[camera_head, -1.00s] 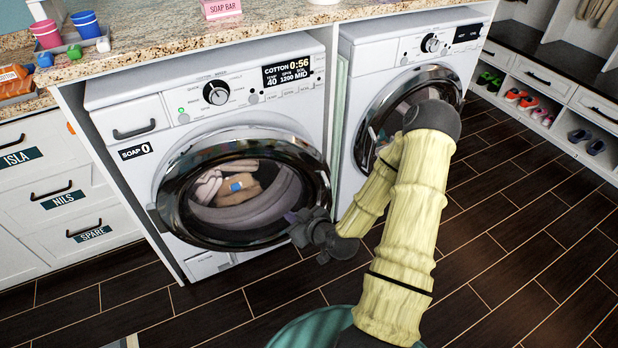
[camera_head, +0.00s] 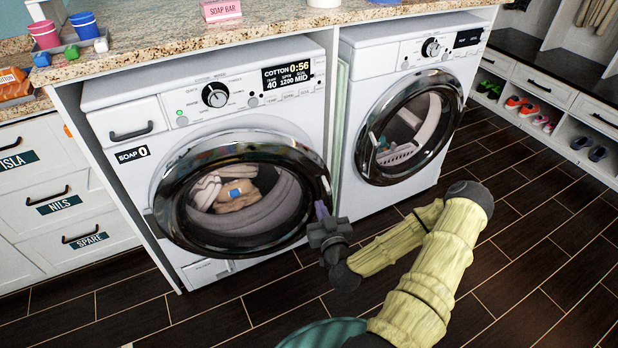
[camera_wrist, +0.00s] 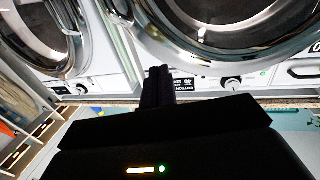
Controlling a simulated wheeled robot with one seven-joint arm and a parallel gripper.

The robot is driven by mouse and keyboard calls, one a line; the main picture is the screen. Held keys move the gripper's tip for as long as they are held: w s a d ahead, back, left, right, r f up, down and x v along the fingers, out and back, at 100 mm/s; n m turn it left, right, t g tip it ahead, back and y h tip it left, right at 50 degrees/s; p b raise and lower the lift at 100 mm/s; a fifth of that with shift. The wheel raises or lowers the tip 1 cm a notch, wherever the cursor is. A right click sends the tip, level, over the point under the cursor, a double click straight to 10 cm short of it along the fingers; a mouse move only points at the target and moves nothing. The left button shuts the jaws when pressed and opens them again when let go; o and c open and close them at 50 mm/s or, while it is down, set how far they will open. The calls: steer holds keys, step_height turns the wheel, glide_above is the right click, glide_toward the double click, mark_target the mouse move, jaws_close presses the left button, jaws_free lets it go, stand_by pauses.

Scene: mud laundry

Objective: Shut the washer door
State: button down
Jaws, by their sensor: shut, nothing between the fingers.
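The white front-loading washer (camera_head: 110,95) stands at left under the counter, its display lit with COTTON 0:56. Its round door (camera_head: 172,213) has a dark chrome rim, and striped and tan laundry shows through the glass. The door lies close against the front; I cannot tell if it is fully flush or latched. My gripper (camera_head: 322,210) is shut and empty at the lower right edge of the door, touching or very near the rim. In the wrist view the picture is upside down; the dark fingers (camera_wrist: 157,85) are together before the door rim (camera_wrist: 165,45).
A second white machine (camera_head: 350,165) with its round door against its front stands at right. A granite counter (camera_head: 150,48) runs above. Drawers (camera_head: 60,195) are at left, a shoe shelf (camera_head: 560,120) at far right. Dark floor (camera_head: 540,240) is open in front.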

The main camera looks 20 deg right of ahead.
mark_target(307, 170)
steer(key=w, duration=0.4)
steer(key=w+d, duration=0.1)
steer(key=w, duration=0.3)
steer(key=w+d+b, duration=0.1)
steer(key=w, duration=0.4)
steer(key=shift+d, duration=0.2)
